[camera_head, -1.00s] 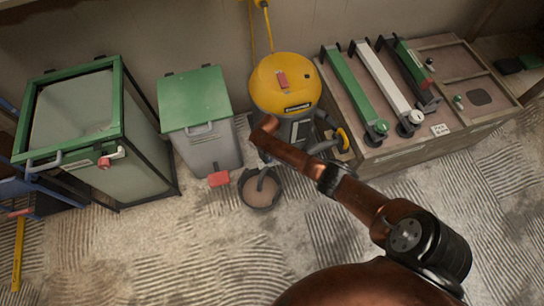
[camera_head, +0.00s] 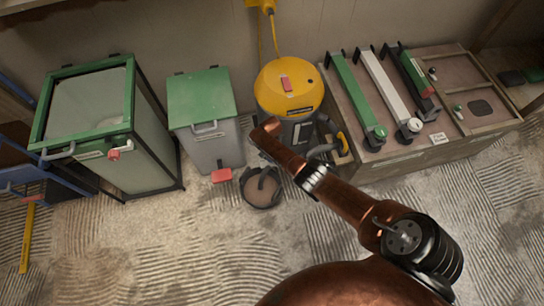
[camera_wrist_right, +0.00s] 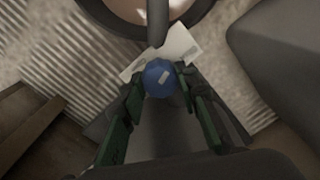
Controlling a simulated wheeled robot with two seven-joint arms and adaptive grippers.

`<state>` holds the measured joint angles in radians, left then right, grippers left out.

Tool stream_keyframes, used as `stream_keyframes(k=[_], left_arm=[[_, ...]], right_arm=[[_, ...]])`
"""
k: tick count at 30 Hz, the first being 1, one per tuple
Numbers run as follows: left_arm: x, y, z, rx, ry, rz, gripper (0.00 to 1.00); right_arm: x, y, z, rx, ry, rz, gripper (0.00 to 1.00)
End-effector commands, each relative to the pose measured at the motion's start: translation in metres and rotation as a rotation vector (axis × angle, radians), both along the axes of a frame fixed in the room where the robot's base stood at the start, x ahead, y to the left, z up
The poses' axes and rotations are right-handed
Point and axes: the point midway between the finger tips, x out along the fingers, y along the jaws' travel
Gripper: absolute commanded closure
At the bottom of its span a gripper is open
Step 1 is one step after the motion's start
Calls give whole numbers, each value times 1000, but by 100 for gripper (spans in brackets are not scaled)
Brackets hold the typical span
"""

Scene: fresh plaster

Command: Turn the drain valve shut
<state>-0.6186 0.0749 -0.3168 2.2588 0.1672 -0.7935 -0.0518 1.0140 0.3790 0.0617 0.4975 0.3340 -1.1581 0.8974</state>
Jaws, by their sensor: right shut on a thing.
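The drain valve shows as a blue knob (camera_wrist_right: 159,79) with a pale mark on its face, in the right wrist view. My right gripper (camera_wrist_right: 161,73) has its green fingers on either side of the knob, shut on it. In the head view my copper right arm reaches from the lower right to the yellow-topped vacuum-like machine (camera_head: 288,88). There the arm hides the knob and the gripper. A dark round bucket (camera_head: 262,204) with brownish contents stands on the floor in front of the machine. My left gripper is in no view.
A grey bin with a green lid (camera_head: 201,95) and a green-framed cabinet (camera_head: 88,105) stand left of the machine. A low wooden bench (camera_head: 430,150) with long-handled tools is on the right. The ridged floor (camera_head: 140,250) in front is mostly clear.

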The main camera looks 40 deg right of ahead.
Motion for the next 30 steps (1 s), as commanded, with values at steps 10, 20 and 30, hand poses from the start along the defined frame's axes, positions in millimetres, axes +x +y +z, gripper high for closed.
stream_keyframes(k=[10,20,30], left_arm=[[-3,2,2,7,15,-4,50],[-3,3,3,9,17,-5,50],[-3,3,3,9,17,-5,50]], right_arm=[[0,1,0,2,1,-231,95],[0,1,-1,2,0,-323,95],[0,1,-1,2,0,-334,95]])
